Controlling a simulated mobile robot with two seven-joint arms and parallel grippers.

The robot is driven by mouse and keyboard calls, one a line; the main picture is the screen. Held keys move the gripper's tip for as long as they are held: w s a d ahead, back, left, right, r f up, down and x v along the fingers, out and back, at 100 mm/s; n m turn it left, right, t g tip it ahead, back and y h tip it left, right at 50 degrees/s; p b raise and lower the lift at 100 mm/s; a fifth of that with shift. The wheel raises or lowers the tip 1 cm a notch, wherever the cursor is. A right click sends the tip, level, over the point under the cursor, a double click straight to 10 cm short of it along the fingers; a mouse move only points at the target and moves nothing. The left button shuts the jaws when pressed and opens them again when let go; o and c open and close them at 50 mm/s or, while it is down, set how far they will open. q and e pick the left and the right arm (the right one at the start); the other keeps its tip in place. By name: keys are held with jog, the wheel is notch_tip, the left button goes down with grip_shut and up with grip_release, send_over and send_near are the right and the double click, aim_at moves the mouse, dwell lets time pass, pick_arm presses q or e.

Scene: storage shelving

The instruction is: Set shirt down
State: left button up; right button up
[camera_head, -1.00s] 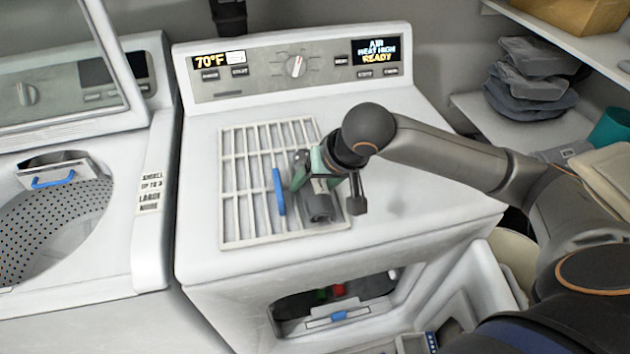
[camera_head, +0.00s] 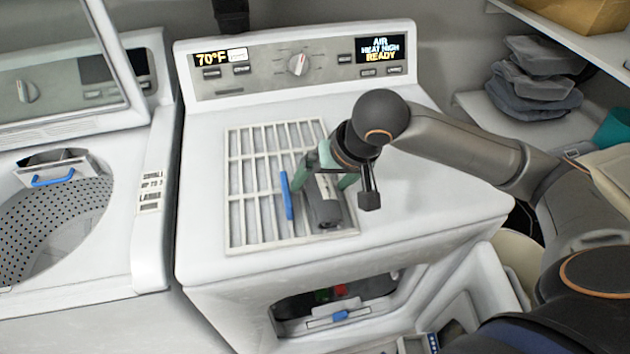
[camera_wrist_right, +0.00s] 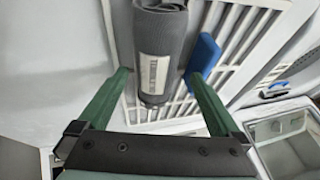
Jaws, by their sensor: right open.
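The shirt (camera_head: 325,208) is a dark grey roll with a pale label, on the white slatted rack (camera_head: 240,190) on top of the dryer. The roll also shows at the top middle of the right wrist view (camera_wrist_right: 160,50). My right gripper (camera_head: 332,178) is just above and behind the roll. Its green fingers are spread, one on each side of the roll, with gaps beside it in the right wrist view (camera_wrist_right: 159,80). My left gripper is out of view.
A blue handle (camera_head: 286,195) stands on the rack just left of the roll. The dryer's control panel (camera_head: 300,62) rises behind. An open washer (camera_head: 150,215) is at left; shelves with folded grey cloths (camera_head: 535,80) are at right. The dryer top's right side is partly clear.

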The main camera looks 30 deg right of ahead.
jog(key=p+v, duration=0.1)
jog(key=v, duration=0.9)
jog(key=shift+w+a, duration=0.1)
